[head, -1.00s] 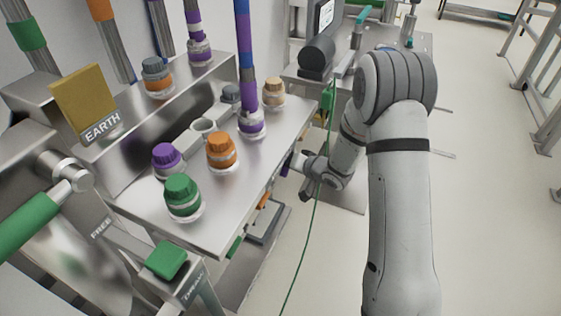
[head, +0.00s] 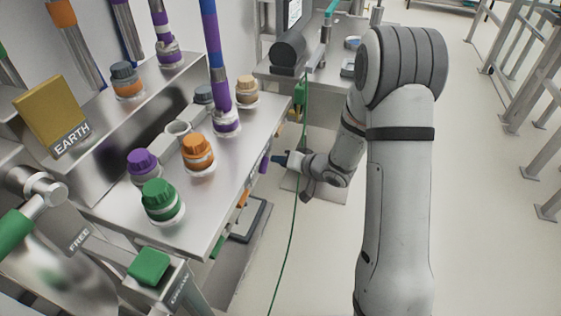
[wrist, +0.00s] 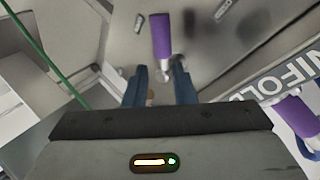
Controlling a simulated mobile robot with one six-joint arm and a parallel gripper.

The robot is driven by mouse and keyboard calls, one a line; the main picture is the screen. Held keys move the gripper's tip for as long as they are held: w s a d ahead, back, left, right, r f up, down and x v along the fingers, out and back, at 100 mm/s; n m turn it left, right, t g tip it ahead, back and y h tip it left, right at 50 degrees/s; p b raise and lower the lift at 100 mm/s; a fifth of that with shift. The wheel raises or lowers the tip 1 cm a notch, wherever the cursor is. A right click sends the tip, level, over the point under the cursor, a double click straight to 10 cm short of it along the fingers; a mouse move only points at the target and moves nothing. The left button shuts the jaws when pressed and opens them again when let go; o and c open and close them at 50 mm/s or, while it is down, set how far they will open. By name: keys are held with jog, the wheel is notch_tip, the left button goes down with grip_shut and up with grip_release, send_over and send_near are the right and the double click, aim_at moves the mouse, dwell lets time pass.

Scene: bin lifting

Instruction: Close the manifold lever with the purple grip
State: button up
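The purple grip (head: 264,162) of a lever shows beside the front edge of the steel bench, in line with other coloured grips. In the wrist view a purple grip (wrist: 161,36) lies just beyond my fingertips, roughly in line with the gap between them. My gripper (head: 281,159) is beside the bench edge, just right of the purple grip. In the wrist view my gripper (wrist: 159,78) is open, with its two blue fingers apart and nothing held. The lever's pivot is not clear.
Green and orange grips (head: 244,196) sit along the same bench edge. A thin green cable (head: 295,210) hangs close to my gripper. Another purple part (wrist: 293,115) is at the right of the wrist view, by raised lettering. Open floor lies right of my arm.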

aim_at(266, 159)
jog(key=w+d+f+m+h, duration=0.1)
jog(key=d, duration=0.1)
jog(key=w+d+f+m+h+b, duration=0.1)
jog(key=d+h, duration=0.1)
jog(key=w+d+f+m+t+h+b, duration=0.1)
jog(key=d, duration=0.2)
jog(key=shift+f, duration=0.25)
jog(key=c, duration=0.5)
jog(key=d+f+m+h, duration=0.1)
jog(key=d, duration=0.1)
jog(key=d+f+m+h+b, duration=0.1)
jog(key=d, duration=0.1)
jog(key=d+f+m+h+b, duration=0.1)
jog(key=d+h, duration=0.1)
jog(key=shift+s+d+f+g, duration=0.25)
jog(key=shift+s+g, duration=0.05)
jog(key=shift+s, duration=0.05)
grip_shut()
jog(key=s+f+m+g+b, duration=0.6)
jog(key=s+f+m, duration=0.15)
jog(key=s, duration=0.25)
jog(key=w+a+r+m+t+y+b, duration=0.45)
jog(key=w+a+r+y, duration=0.3)
jog(key=r+y, duration=0.2)
jog(key=w+a+b, duration=0.1)
jog(key=w+a, duration=0.1)
jog(key=a, duration=0.7)
jog(key=shift+w+f+t+h, duration=0.25)
jog(key=shift+w+t+h, duration=0.1)
jog(key=shift+w, duration=0.05)
